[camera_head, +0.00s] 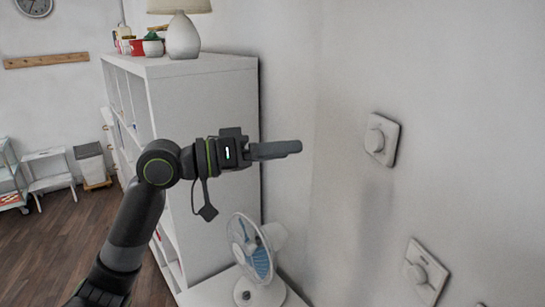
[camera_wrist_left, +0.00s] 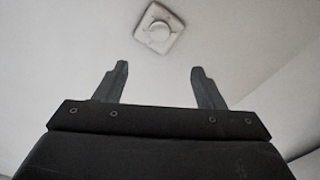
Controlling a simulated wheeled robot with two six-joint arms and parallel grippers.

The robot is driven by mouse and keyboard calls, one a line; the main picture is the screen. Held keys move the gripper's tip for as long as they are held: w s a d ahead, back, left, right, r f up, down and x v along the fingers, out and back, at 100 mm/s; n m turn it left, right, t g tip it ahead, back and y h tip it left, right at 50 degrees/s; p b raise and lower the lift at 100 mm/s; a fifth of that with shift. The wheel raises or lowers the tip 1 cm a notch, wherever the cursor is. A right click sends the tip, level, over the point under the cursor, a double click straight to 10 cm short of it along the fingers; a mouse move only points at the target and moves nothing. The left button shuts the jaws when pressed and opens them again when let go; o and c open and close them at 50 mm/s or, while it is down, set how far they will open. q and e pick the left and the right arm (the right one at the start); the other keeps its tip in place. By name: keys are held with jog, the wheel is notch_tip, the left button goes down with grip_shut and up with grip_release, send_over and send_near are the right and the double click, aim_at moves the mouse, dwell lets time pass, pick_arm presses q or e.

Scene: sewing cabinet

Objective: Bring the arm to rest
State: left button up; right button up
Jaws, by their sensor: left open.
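My left arm (camera_head: 130,230) comes up from the lower left and bends at the elbow toward the right. Its left gripper (camera_head: 298,147) points right, in front of the white wall, and is empty. In the left wrist view the two fingers of this gripper (camera_wrist_left: 160,85) stand well apart with nothing between them. My right gripper is not in view.
A white shelf unit (camera_head: 205,85) stands behind my arm, with a lamp (camera_head: 183,38) on top. A white and blue fan (camera_head: 252,248) stands below the gripper. A second wall switch (camera_head: 427,271) is at lower right. The wall between gripper and dial is bare.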

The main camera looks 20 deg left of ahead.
pick_arm(q)
jog(key=shift+s+a, duration=0.3)
jog(key=shift+a, duration=0.05)
